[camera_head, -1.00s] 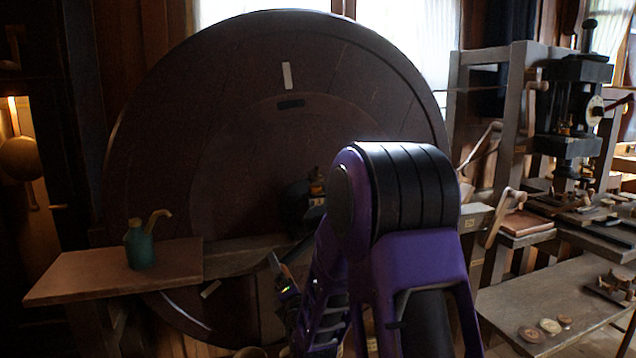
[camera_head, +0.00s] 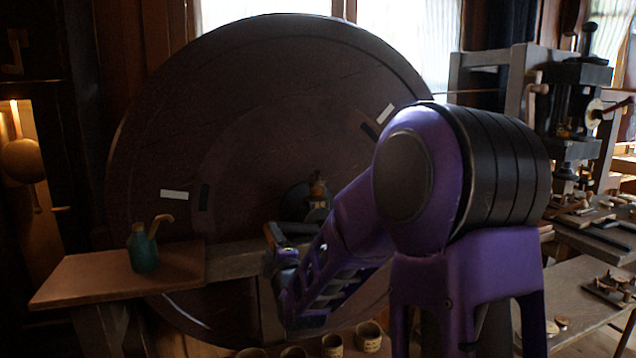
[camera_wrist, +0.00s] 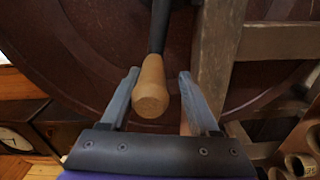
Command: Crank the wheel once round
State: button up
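The large dark reddish-brown wheel (camera_head: 250,110) stands upright in front of the window. Two white marks show on its face, one at the left and one at the upper right. My gripper (camera_head: 276,240) is low in front of the wheel, left of its hub (camera_head: 317,192). In the wrist view, the pale wooden crank handle (camera_wrist: 151,92) on a dark arm lies between the two fingers of my gripper (camera_wrist: 158,78). The fingers stand apart around it, with a clear gap on the right; contact on the left cannot be told. The head view does not show the handle clearly.
A wooden shelf (camera_head: 110,278) with a green oil can (camera_head: 143,250) juts out at the left. A beam (camera_head: 232,258) crosses the wheel's lower front. Several small cups (camera_head: 368,336) stand below. A bench (camera_head: 585,290) with turned pieces and a dark press (camera_head: 575,110) are at the right.

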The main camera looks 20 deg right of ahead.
jog(key=d+r+m+p, duration=0.5)
jog(key=d+r+m, duration=0.5)
jog(key=r+m, duration=0.2)
jog(key=shift+d+m, duration=0.3)
dwell(0.4)
jog(key=shift+a+f, duration=0.1)
jog(key=shift+a, duration=0.3)
jog(key=s, duration=1.1)
jog(key=shift+d, duration=0.35)
jog(key=shift+b, duration=0.3)
